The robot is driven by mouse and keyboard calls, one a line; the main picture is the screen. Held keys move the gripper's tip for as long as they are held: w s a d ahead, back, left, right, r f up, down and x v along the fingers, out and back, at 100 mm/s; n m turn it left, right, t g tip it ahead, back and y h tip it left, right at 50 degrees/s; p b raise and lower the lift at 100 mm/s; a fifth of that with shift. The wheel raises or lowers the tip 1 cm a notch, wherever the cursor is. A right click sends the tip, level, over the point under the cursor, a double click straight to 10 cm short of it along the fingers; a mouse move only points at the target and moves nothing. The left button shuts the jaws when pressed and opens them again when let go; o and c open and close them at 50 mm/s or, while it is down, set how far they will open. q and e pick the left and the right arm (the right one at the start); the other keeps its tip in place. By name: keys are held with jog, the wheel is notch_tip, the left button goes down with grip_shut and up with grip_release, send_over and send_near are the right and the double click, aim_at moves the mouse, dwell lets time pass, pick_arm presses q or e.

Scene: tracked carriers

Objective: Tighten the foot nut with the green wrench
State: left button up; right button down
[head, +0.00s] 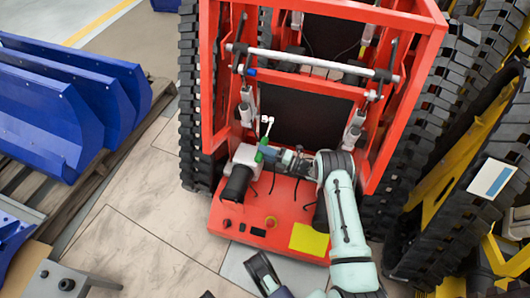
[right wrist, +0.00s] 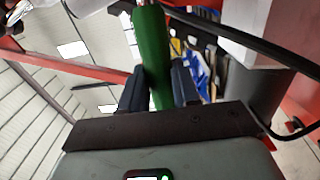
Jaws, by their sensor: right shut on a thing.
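The green wrench (head: 262,150) is in my right gripper (head: 274,155), above the red base of the carrier. In the right wrist view its thick green handle (right wrist: 151,55) passes between the two dark fingers of the right gripper (right wrist: 160,88), which is shut on it. A small white piece (head: 267,120) shows just above the green handle in the head view; I cannot tell if it is the wrench's head. I cannot make out the foot nut in either view.
The red carrier frame (head: 210,75) stands between black tracks (head: 190,90), with a grey crossbar (head: 310,62). A grey-white block (head: 245,155) is beside the gripper. A yellow patch (head: 309,240) marks the red base. Blue curved parts (head: 40,110) lie on a pallet at left.

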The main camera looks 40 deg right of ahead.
jog(key=shift+w+a, duration=0.35)
jog(key=shift+w, duration=0.15)
dwell(1.2)
jog(key=shift+w+a, duration=0.1)
jog(key=shift+w, duration=0.05)
jog(key=shift+w+a, duration=0.25)
jog(key=shift+w, duration=0.1)
dwell(1.0)
jog(key=c, duration=1.8)
grip_release()
grip_shut()
jog(key=shift+r, duration=0.15)
jog(key=shift+r+m+p, duration=0.6)
jog(key=shift+r+p, duration=0.1)
jog(key=shift+r, duration=0.05)
